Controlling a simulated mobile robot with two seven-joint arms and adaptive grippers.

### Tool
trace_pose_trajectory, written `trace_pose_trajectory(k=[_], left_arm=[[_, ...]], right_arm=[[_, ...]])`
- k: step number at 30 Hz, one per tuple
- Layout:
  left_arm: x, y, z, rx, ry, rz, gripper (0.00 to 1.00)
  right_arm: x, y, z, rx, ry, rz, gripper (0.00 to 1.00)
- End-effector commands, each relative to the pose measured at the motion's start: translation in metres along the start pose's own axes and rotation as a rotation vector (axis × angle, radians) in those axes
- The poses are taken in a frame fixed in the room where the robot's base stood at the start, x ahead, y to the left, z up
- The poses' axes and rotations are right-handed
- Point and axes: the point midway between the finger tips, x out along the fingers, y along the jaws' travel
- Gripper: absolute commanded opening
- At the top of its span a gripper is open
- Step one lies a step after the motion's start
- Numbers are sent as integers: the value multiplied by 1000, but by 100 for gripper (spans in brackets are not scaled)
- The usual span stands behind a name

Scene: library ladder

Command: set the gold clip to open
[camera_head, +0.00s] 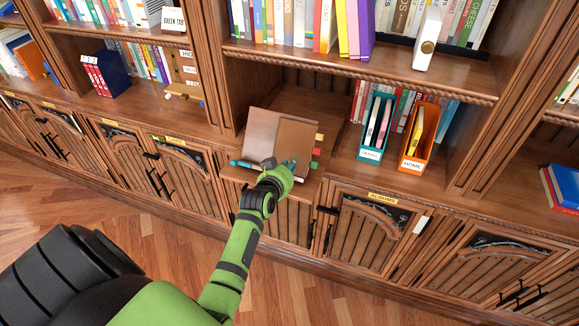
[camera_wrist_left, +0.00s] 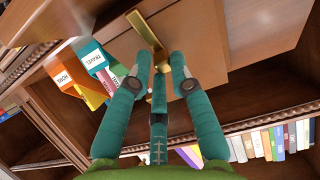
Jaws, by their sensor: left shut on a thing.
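The gold clip (camera_wrist_left: 146,30) is on a brown panel (camera_wrist_left: 192,35) in the left wrist view, and part of it runs down between my fingers. My left gripper (camera_wrist_left: 161,72) is shut on the gold clip, with the teal fingers on either side of it. In the head view my left gripper (camera_head: 279,167) is at the lower edge of the brown panel (camera_head: 262,130), which stands tilted on the shelf ledge. The clip is hidden behind my gripper there. My right gripper is not in view.
A teal file box (camera_head: 373,142) and an orange file box (camera_head: 413,152) stand to the right of the panel. Colored tabs (camera_head: 319,138) stick out at its right edge. Shelf uprights and the shelf above (camera_head: 380,70) frame the bay. Cabinet doors (camera_head: 370,235) lie below.

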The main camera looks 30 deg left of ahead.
Motion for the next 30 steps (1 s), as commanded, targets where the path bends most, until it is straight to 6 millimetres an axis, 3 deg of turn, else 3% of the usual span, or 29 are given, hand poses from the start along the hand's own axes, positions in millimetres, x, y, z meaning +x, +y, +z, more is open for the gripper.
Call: trace_pose_trajectory(k=[30], left_arm=[[0,5,4,129,-7,28,0]], right_arm=[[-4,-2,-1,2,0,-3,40]])
